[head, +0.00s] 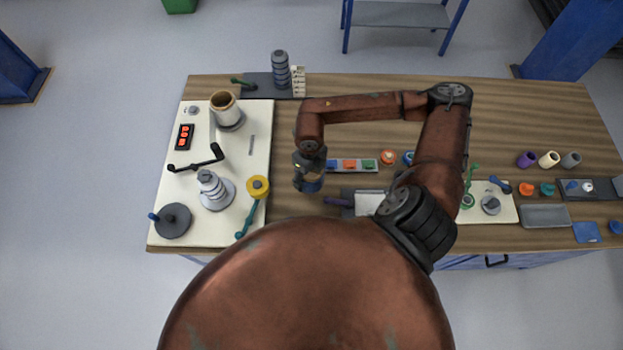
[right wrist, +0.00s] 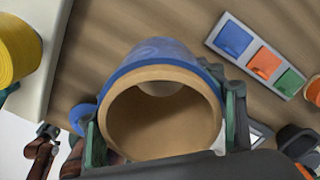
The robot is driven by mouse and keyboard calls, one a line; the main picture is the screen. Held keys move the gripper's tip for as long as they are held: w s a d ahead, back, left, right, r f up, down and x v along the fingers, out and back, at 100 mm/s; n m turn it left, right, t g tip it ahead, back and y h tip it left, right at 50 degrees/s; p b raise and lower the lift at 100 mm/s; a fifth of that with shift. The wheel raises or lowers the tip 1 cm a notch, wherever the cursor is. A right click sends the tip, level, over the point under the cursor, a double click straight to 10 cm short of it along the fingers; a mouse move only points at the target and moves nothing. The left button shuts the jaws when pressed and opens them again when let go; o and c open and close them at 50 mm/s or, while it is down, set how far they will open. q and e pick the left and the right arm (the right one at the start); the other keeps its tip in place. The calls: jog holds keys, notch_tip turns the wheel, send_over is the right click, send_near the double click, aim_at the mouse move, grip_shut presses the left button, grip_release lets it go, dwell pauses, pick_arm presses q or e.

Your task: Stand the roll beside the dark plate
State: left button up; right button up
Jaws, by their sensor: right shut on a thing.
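The roll (right wrist: 150,58), a cardboard core wrapped in blue film, is between the two fingers of my right gripper (right wrist: 165,130). Its open end faces the wrist camera. In the head view my right gripper (head: 307,184) hangs over the table between the white board and the colour strip, and the roll shows only in small part. I cannot tell whether the roll's lower end touches the table. A dark plate (head: 256,91) lies at the back left, with a grey stacked column on it. My left gripper is not seen.
A strip with blue, orange and green blocks (head: 350,165) lies right of the gripper. Bare wood shows behind the right arm.

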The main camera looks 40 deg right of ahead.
jog(key=shift+d+f, duration=0.3)
jog(key=shift+f, duration=0.1)
jog(key=shift+w+d+f, duration=0.15)
jog(key=shift+f, duration=1.75)
jog(key=o, duration=1.3)
notch_tip(320, 180, up, 12)
jog(key=shift+r, duration=0.2)
